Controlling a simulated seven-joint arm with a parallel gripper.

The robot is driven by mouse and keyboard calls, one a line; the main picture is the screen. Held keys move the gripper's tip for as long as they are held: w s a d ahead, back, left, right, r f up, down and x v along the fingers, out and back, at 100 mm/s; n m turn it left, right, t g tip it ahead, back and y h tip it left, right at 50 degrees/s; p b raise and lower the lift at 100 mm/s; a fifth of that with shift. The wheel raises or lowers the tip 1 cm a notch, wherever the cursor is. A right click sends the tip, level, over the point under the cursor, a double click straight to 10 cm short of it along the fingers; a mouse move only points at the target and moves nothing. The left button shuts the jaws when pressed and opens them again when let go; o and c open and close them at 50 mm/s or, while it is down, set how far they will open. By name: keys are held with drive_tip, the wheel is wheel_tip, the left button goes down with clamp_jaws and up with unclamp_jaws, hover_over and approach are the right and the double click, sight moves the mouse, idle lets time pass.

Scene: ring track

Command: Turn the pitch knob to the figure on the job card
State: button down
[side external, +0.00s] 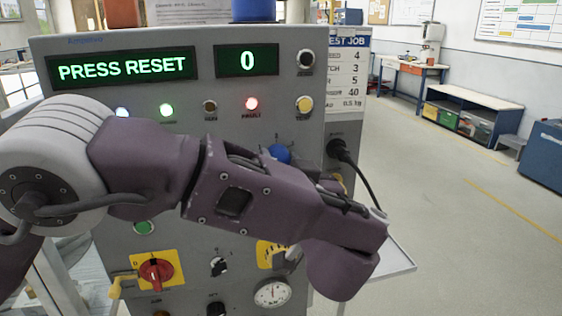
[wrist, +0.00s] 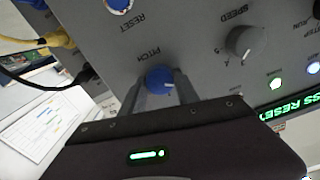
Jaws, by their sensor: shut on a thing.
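The blue pitch knob (wrist: 159,80) sits on the grey panel under the label PITCH in the wrist view. My gripper (wrist: 162,92) is shut on it, one finger at each side. A small white mark shows on the knob; the figures around it are not readable. In the side external view my arm hides the fingertips. A blue knob (side external: 280,152) shows partly above the arm there, its label hidden. The job card (side external: 347,82) is at the panel's right edge, partly cut off; its second row, ending "TCH", reads 3 and the top row 4.
The display (side external: 122,67) reads PRESS RESET and the counter (side external: 247,61) reads 0. A red lamp (side external: 252,104) is lit. The grey speed knob (wrist: 246,41) and blue reset button (wrist: 120,5) are near my gripper. A black cable (side external: 362,178) hangs from the panel's right side.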

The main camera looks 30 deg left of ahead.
drive_tip(key=shift+m, duration=0.3)
drive_tip(key=m, duration=2.3)
drive_tip(key=shift+f, duration=0.1)
drive_tip(key=shift+m, duration=0.3)
drive_tip(key=c, duration=0.9)
unclamp_jaws()
drive_tip(key=shift+s+d, duration=0.1)
